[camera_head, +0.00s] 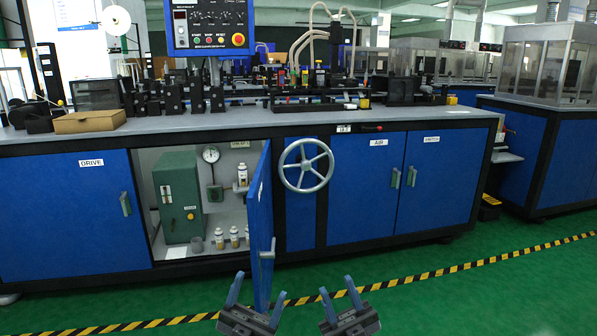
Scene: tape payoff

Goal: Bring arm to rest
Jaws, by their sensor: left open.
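My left gripper (249,293) is low in the head view, in front of the open blue cabinet door (260,230). Its two fingers stand apart and nothing is between them. My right gripper (337,294) is just to its right, over the green floor. Its fingers are also apart and empty. Both grippers point up and away toward the machine. The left gripper overlaps the lower end of the door in the picture; I cannot tell whether they touch.
The open cabinet holds a green box (178,197), a gauge (211,155) and several small bottles. A grey handwheel (306,165) is on the machine front. A cardboard box (89,121) lies on the worktop. Striped tape (420,277) crosses the floor, which is otherwise clear at right.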

